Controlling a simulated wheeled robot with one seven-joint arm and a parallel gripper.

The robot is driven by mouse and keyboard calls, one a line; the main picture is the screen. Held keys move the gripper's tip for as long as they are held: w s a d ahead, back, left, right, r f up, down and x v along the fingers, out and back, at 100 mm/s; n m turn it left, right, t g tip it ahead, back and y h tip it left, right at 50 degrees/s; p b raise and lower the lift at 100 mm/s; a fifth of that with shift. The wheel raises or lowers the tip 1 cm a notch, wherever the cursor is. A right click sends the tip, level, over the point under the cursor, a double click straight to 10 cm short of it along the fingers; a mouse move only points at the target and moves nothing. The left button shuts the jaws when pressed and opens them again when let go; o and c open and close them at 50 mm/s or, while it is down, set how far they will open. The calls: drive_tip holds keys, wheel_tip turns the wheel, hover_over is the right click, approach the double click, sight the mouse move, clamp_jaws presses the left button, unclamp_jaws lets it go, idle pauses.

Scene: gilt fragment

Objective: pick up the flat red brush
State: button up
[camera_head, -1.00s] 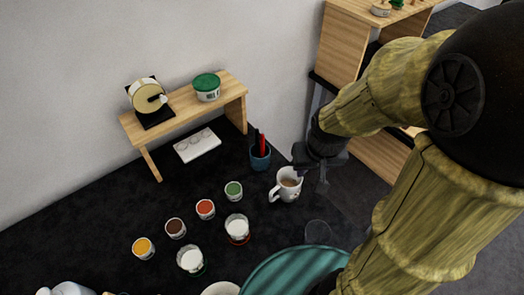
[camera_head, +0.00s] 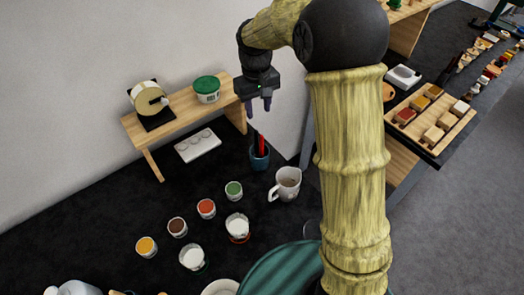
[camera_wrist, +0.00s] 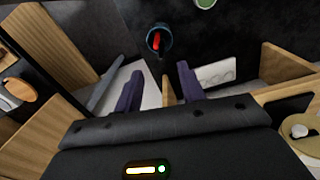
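The red brush (camera_head: 261,145) stands upright in a dark blue cup (camera_head: 259,160) beside a darker handle, near the wall on the black table. In the wrist view the red brush (camera_wrist: 156,42) shows from above inside the blue cup (camera_wrist: 159,40), beyond my fingertips. My gripper (camera_head: 258,112) is above the cup, apart from the brush, with its fingers pointing down. The two fingers (camera_wrist: 158,80) are spread apart with nothing between them. The brush's lower part is hidden in the cup.
A white mug (camera_head: 286,184) stands just right of the cup. Several paint pots stand in front.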

drive_tip(key=p, duration=0.3)
approach(262, 144)
wheel_tip(262, 144, down, 5)
drive_tip(key=shift+w+a+f, duration=0.1)
drive_tip(key=shift+a+f, duration=0.1)
drive_tip(key=shift+f, duration=0.05)
drive_tip(key=shift+f, duration=0.1)
drive_tip(key=shift+w+d+f+p, duration=0.15)
drive_tip(key=shift+f+p, duration=0.25)
drive_tip(key=shift+f, duration=0.45)
drive_tip(key=shift+w+d+f+p, duration=0.1)
drive_tip(key=shift+f+p, duration=0.35)
drive_tip(key=shift+f, duration=0.35)
drive_tip(key=shift+w+d+f+p, duration=0.15)
drive_tip(key=shift+f+p, duration=0.25)
drive_tip(key=shift+f, duration=0.45)
drive_tip(key=shift+a, duration=0.1)
clamp_jaws()
